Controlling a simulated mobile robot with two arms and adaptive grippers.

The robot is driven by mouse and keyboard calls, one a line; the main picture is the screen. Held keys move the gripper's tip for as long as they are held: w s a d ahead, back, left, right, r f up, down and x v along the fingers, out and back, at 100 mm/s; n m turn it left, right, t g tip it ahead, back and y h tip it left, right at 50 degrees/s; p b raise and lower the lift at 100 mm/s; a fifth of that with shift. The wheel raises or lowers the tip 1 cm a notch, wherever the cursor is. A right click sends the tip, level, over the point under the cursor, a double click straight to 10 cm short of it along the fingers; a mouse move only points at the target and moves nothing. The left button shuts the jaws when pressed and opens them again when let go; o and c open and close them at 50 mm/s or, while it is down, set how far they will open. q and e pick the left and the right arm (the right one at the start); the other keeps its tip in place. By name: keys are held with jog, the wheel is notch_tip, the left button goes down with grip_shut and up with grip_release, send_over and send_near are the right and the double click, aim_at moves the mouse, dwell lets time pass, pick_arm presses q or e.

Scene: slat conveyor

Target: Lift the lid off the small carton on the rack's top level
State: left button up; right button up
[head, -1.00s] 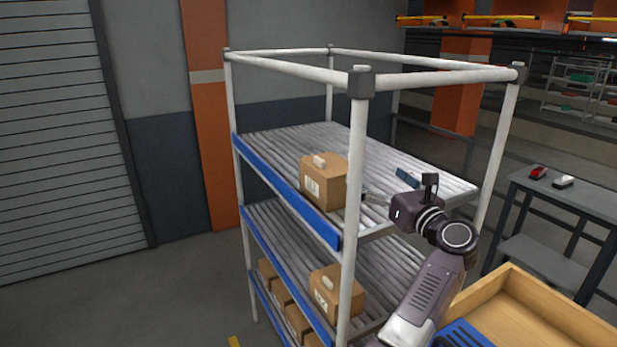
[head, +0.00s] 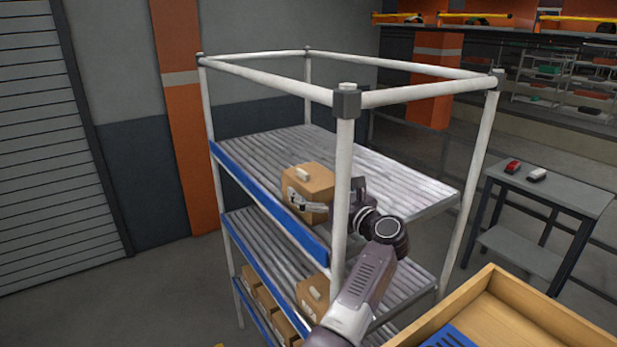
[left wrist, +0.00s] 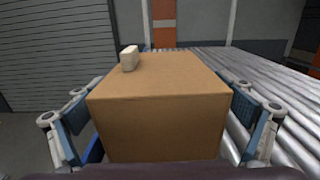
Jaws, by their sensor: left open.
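The small brown carton (head: 308,180) stands on the rack's top level (head: 400,178), near the blue front edge. A pale knob (head: 303,175) is on its closed top; no lid seam is clear. My left gripper (head: 304,205) is at the carton's near side, partly behind the white corner post. In the left wrist view the carton (left wrist: 160,125) fills the middle, with the open fingers of my left gripper (left wrist: 160,108) on either side of it. Gaps show between fingers and carton, and the knob (left wrist: 129,58) is above finger height. My right gripper is not in view.
The white corner post (head: 342,200) rises close beside my left arm. Several more cartons (head: 313,292) sit on lower levels. A wooden box (head: 540,310) is at bottom right, and a grey table (head: 555,190) stands farther back. The top level right of the carton is clear.

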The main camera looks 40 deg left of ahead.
pick_arm(q)
jog(key=shift+w+a+f, duration=0.25)
jog(key=shift+a, duration=0.2)
jog(key=shift+w+a+f, duration=0.2)
jog(key=shift+a, duration=0.35)
jog(key=shift+s+d+r, duration=0.25)
jog(key=shift+d+r, duration=0.05)
jog(key=shift+d, duration=0.2)
jog(key=c, duration=0.4)
jog(key=shift+s+d+r, duration=0.1)
jog(key=shift+d, duration=0.05)
jog(key=c, duration=0.3)
jog(key=shift+c, duration=2.4)
jog(key=shift+a+f, duration=0.2)
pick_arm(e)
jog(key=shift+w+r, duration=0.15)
